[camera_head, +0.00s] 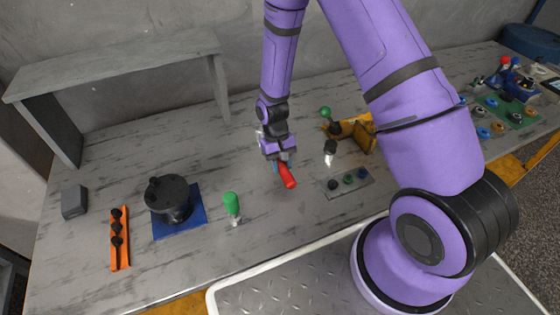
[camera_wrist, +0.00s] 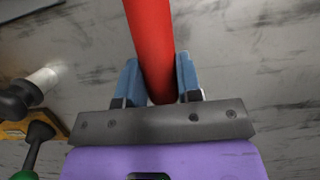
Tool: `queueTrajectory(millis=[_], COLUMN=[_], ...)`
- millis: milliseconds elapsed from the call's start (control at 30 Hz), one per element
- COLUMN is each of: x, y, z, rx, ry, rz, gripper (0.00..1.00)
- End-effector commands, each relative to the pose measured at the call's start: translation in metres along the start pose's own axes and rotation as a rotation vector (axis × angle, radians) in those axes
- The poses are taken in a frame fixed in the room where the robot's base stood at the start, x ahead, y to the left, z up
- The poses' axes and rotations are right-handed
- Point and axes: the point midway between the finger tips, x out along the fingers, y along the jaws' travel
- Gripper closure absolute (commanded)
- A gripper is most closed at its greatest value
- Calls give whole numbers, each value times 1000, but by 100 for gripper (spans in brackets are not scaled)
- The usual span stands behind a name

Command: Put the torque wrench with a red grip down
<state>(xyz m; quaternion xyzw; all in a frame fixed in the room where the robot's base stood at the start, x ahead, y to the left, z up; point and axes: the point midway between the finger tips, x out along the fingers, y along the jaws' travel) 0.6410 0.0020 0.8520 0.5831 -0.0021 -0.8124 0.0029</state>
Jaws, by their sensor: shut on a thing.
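The torque wrench has a red grip (camera_head: 288,176) that shows at the middle of the table in the head view. In the wrist view the red grip (camera_wrist: 153,45) runs from the top edge down between two blue fingers. My gripper (camera_head: 281,164) is shut on the red grip. It also shows in the wrist view (camera_wrist: 157,82). The rest of the wrench is hidden by the gripper or out of frame. I cannot tell whether the wrench touches the table.
The grey table (camera_head: 270,222) has free room around the gripper. A green-handled tool (camera_head: 232,205) and a black motor part (camera_head: 170,197) on a blue mat stand left. An orange rack (camera_head: 119,240) lies further left. A small tray (camera_head: 349,184) and a yellow holder (camera_head: 361,133) are right.

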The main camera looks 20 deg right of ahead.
Motion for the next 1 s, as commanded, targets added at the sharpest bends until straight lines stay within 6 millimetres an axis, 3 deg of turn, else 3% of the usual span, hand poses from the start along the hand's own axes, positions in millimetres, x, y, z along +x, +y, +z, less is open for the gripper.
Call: queueTrajectory(millis=[300,333,433,767,1000], x=[2,2,1,-1,-33], y=[0,0,0,0,0], z=[-1,-1,-1,0,-1], rx=[0,1,1,1,2], ry=[2,2,2,2,7], rz=[0,0,0,0,-1], gripper=[100,63,42,42,42])
